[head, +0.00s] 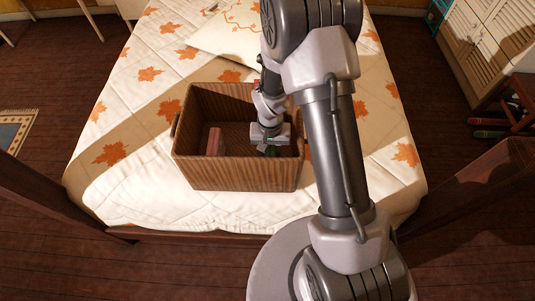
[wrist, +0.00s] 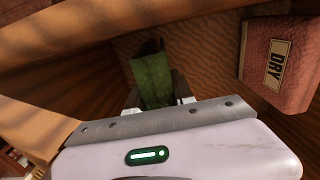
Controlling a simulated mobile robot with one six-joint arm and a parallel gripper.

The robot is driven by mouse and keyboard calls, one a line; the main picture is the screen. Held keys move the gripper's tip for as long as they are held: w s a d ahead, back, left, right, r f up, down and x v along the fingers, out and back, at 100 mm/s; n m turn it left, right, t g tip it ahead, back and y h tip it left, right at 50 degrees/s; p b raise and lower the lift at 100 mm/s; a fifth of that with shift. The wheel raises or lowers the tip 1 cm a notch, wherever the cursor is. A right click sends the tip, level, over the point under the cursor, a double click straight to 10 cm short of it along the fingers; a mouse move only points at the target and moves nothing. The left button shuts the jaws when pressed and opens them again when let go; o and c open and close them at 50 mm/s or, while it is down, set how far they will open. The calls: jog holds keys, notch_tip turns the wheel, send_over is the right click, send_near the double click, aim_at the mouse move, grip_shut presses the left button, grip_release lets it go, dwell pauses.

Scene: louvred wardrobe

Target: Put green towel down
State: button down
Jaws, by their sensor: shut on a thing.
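The green towel (wrist: 150,72) stands upright between the two fingers of my gripper (wrist: 156,94) in the wrist view. My gripper is shut on it. In the head view my gripper (head: 270,146) reaches down inside the brown wicker basket (head: 235,177), in its right half. Only a small dark green bit of the towel shows there, below the gripper. The wrist view shows the basket's ribbed inner surface (wrist: 205,45) around the towel. I cannot tell whether the towel touches the basket floor.
The basket stands on a leaf-patterned bed (head: 125,120). A louvred wardrobe (head: 488,45) and a dark red stool (head: 510,112) are at the right.

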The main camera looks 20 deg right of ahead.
jog(key=shift+f, duration=0.9)
jog(key=shift+d+r, duration=0.1)
jog(key=shift+r, duration=0.05)
jog(key=c, duration=1.5)
grip_release()
jog(key=shift+f, duration=0.2)
jog(key=o, duration=0.5)
jog(key=shift+c, duration=0.2)
jog(key=shift+r, duration=0.1)
